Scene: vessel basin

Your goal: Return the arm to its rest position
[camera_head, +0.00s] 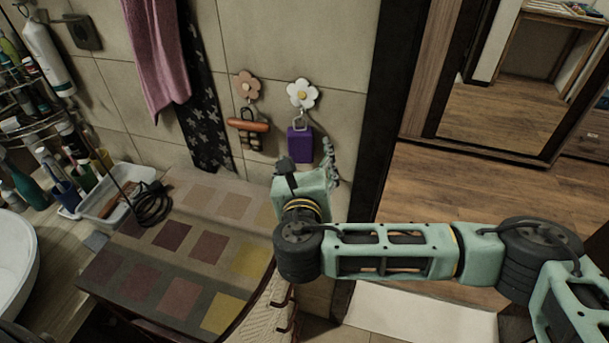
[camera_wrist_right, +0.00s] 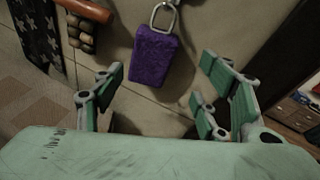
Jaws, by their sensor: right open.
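My right arm (camera_head: 395,250) reaches in from the right of the head view, in front of the tiled wall. My right gripper (camera_head: 308,165) is at its end, seen mostly from behind, with some fingers showing. In the wrist view my right gripper (camera_wrist_right: 160,82) is open, its fingers spread apart with nothing between them. A purple padlock-like block (camera_head: 299,146) hangs by a metal loop from a white flower hook (camera_head: 302,93). In the wrist view the purple block (camera_wrist_right: 155,55) hangs just beyond the fingertips. My left gripper is not in view.
An orange flower hook (camera_head: 247,84) holds a hanging item with an orange handle (camera_head: 248,126). Below is a surface with a patchwork cover (camera_head: 190,245). A clear tray (camera_head: 115,190) stands at left. A dark door frame (camera_head: 385,110) and open wooden floor lie right.

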